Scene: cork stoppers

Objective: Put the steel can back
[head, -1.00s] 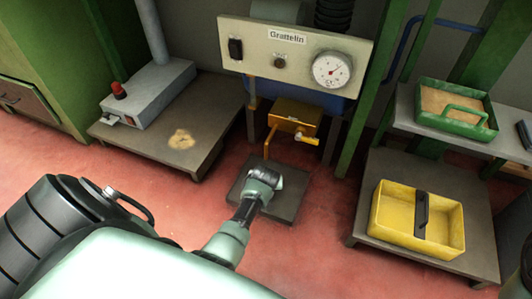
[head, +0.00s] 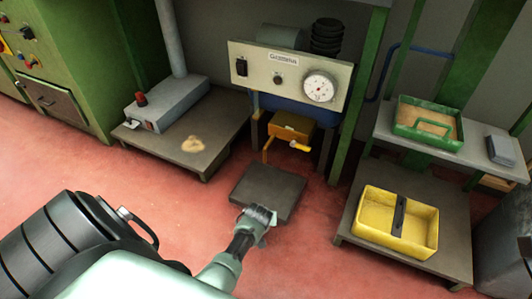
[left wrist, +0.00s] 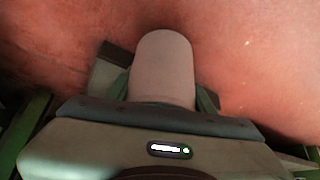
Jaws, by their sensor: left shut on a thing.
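My left gripper (head: 257,217) is at the end of the arm in the lower middle of the head view, at the near edge of a dark grey floor plate (head: 268,190). In the left wrist view, the left gripper (left wrist: 164,97) is shut on a plain, pale grey thing with a rounded outline, which I take to be the steel can (left wrist: 163,65). The fingers lie on both sides of it, and its lower part is hidden by the gripper. In the head view the can is too small to make out clearly. My right gripper is in neither view.
A machine with a dial (head: 319,88) stands behind the plate, with an orange box (head: 291,127) below. A low table (head: 213,150) stands left. On the right are a yellow tray (head: 372,228) and a green sand tray (head: 402,132). Red floor is clear around the plate.

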